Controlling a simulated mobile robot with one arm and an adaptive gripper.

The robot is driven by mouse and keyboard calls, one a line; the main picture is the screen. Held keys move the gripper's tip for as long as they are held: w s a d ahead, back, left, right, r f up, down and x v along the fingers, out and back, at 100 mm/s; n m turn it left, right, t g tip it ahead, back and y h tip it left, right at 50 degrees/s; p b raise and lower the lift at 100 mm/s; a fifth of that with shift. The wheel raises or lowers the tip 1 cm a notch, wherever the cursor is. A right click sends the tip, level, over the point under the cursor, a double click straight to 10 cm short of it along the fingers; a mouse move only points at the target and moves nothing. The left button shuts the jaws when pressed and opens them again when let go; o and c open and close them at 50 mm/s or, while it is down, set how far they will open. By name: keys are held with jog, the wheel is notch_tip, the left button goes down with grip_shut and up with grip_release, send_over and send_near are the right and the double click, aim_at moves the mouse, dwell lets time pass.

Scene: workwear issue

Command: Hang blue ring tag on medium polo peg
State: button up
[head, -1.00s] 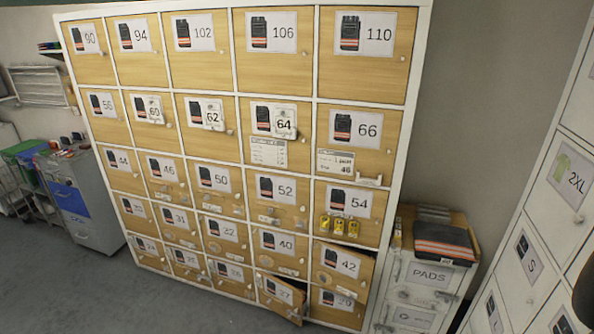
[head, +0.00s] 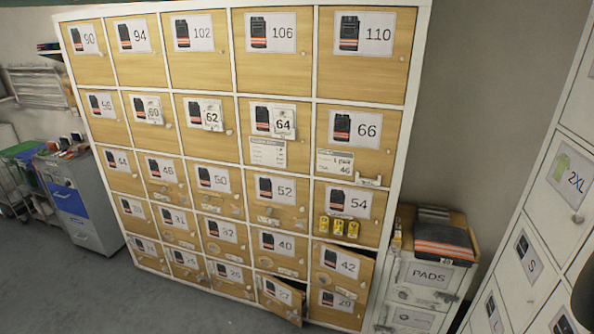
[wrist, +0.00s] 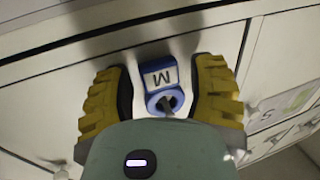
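In the wrist view, the blue ring tag (wrist: 157,78) shows a white face with a letter M. Its ring end lies around a grey peg-like piece, close to a pale door front. My gripper (wrist: 162,68) has its two yellow fingers with black pads on either side of the tag. Narrow gaps show between the pads and the tag, so the fingers look open around it. The head view shows neither my gripper nor the tag. A polo locker door marked 2XL (head: 566,180) stands at the right there; no medium label is visible on that column.
A wooden locker wall with numbered doors (head: 365,83) fills the middle; the door marked 27 (head: 280,293) stands ajar. A low PADS cabinet (head: 430,276) with folded dark clothing (head: 443,238) on top stands between the lockers. Grey floor is free at lower left.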

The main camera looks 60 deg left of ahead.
jog(key=shift+o, duration=0.7)
jog(key=shift+s+a, duration=0.1)
